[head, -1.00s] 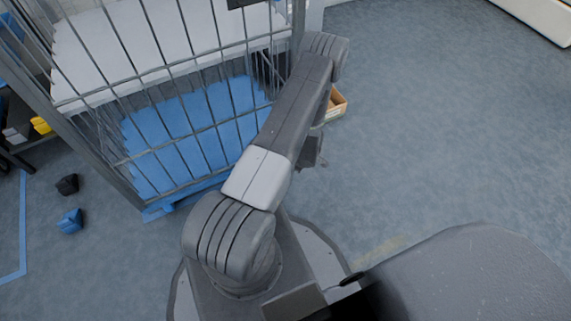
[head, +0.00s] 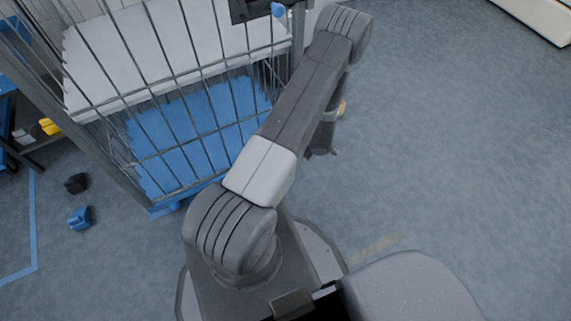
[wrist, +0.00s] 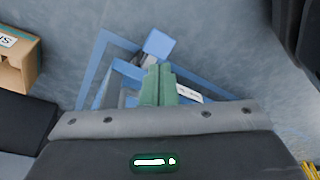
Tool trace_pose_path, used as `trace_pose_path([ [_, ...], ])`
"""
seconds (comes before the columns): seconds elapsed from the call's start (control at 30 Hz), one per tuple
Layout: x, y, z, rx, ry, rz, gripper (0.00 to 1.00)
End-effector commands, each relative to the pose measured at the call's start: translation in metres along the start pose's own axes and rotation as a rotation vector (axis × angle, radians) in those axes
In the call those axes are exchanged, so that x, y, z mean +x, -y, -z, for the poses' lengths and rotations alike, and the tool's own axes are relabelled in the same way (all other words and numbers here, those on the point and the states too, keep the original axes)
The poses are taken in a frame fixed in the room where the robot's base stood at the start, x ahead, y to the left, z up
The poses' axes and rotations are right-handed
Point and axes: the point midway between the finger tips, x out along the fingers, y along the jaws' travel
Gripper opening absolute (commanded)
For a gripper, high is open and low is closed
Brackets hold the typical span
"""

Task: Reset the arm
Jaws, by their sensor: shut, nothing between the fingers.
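My arm (head: 305,90) reaches up and away from my base in the head view, bent at its far end. My gripper (head: 322,150) hangs below the far link, partly hidden behind it, over bare floor. In the wrist view the dark gripper body fills the bottom, and narrow green pieces (wrist: 160,84) stand close together at its front edge. The gripper is shut and holds nothing.
A cardboard box (wrist: 18,58) is at the left in the wrist view. Small blue (head: 80,218) and black (head: 76,183) pieces lie on the floor. The floor to the right is open.

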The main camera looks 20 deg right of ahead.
Motion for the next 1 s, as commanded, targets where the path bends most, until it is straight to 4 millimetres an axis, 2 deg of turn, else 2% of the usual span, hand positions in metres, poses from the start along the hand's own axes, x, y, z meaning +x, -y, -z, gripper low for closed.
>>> trace_pose_path([
  [0.13, 0.005, 0.0, 0.0, -0.001, 0.0, 0.0, 0.0],
  [0.23, 0.016, 0.0, 0.0, -0.001, 0.0, 0.0, 0.0],
  [0.7, 0.105, 0.0, -0.001, -0.001, 0.0, 0.0, 0.0],
  [0.83, 0.123, 0.0, -0.001, -0.001, 0.0, 0.0, 0.0],
  [1.0, 0.136, 0.0, 0.0, 0.0, 0.0, -0.001, 0.0],
])
